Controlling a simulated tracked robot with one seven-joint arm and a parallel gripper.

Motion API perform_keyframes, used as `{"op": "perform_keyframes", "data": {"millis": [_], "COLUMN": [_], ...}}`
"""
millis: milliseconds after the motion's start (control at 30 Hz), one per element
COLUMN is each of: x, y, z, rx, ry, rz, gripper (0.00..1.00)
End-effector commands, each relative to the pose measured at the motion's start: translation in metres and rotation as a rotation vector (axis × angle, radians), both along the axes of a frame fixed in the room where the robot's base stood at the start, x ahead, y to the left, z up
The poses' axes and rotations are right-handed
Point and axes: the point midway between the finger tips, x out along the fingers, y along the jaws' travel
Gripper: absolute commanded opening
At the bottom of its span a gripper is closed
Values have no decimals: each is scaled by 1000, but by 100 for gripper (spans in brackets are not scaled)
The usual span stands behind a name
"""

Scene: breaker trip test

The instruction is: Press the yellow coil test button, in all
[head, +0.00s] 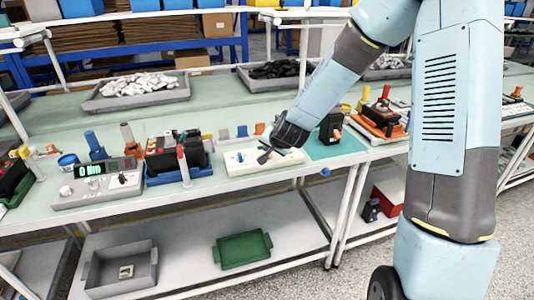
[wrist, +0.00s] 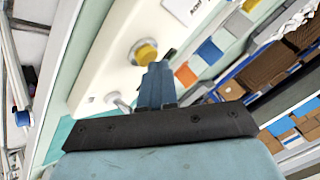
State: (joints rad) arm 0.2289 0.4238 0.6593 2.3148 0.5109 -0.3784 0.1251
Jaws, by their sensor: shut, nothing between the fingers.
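The yellow coil test button (wrist: 145,54) sits in a round light collar on a white panel (wrist: 118,45) in the wrist view. My gripper (wrist: 163,64) is shut and empty, its fingertips close to the right edge of the button. I cannot tell whether they touch it. In the head view my gripper (head: 264,156) is low over the white panel (head: 238,167) on the bench, and the button is too small to make out clearly.
A small silver toggle (wrist: 114,98) is on the same panel. A teal mat (head: 336,149) lies right of the panel with a dark device on it.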

Motion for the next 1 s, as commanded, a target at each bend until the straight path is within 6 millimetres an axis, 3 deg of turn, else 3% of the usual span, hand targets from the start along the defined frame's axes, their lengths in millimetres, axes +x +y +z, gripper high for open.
{"op": "perform_keyframes", "data": {"millis": [1000], "x": [0], "y": [1], "z": [20], "rx": [0], "ry": [0], "rz": [0], "gripper": [0]}}
